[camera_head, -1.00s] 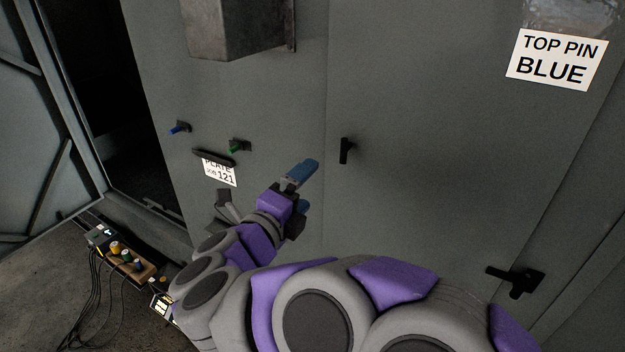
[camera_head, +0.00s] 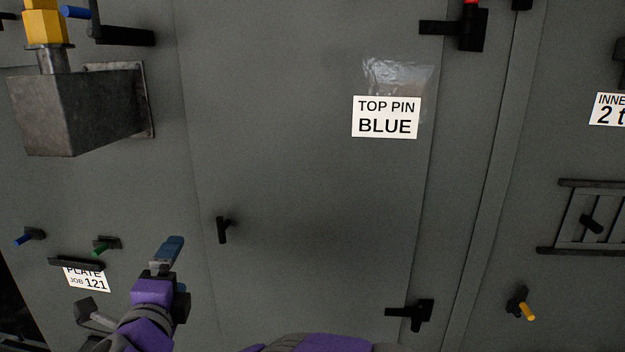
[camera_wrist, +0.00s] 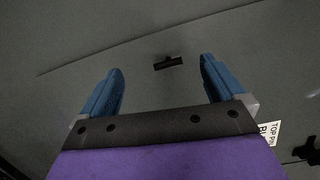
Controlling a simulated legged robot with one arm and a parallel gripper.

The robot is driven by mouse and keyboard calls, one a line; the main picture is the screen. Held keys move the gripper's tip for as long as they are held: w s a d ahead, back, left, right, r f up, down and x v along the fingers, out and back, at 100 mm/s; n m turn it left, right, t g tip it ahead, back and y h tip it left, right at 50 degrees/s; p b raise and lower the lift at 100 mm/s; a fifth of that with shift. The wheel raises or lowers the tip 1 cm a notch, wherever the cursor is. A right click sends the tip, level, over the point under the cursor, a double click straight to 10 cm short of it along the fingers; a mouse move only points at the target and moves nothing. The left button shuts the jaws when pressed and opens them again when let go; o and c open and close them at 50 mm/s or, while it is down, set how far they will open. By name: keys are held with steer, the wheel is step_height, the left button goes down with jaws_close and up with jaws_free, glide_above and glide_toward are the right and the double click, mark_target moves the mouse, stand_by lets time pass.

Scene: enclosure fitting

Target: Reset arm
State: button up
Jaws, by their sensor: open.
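My gripper (camera_wrist: 160,88) is open and empty, with its two blue fingers spread apart in the wrist view. In the head view my gripper (camera_head: 170,250) is at the lower left, in front of the grey enclosure wall (camera_head: 290,190). A black handle (camera_head: 222,229) is on the wall to the right of the fingers and apart from them. The handle also shows in the wrist view (camera_wrist: 168,63), beyond and between the fingertips. My purple and grey arm runs down to the bottom edge of the head view.
A metal box bracket (camera_head: 75,112) juts from the wall at upper left, with a yellow part (camera_head: 45,22) above it. A "TOP PIN BLUE" sign (camera_head: 386,117) and black latch (camera_head: 412,314) are right.

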steer(key=s+d+f+n+g+y+b, duration=0.1)
steer(key=s+d+f+n+g+b, duration=0.45)
steer(key=d+f+n, duration=0.5)
steer(key=s+d+f+n+g+y+b, duration=0.2)
steer(key=s+d+f+n+g+b, duration=0.25)
steer(key=d+f+n+g, duration=0.55)
steer(key=s+d+f+m+g+h+b, duration=0.1)
steer(key=s+d+f+g+h, duration=0.1)
steer(key=s+d+f, duration=0.3)
steer(key=s+d+f+m+g+h+b, duration=0.1)
steer(key=s+d+f, duration=0.5)
steer(key=s+d, duration=0.7)
steer(key=shift+d+f+g+h, duration=0.2)
steer(key=shift+d+g+h, duration=0.25)
steer(key=shift+d+h, duration=0.55)
steer(key=shift+a+m, duration=0.25)
steer(key=shift+a, duration=0.05)
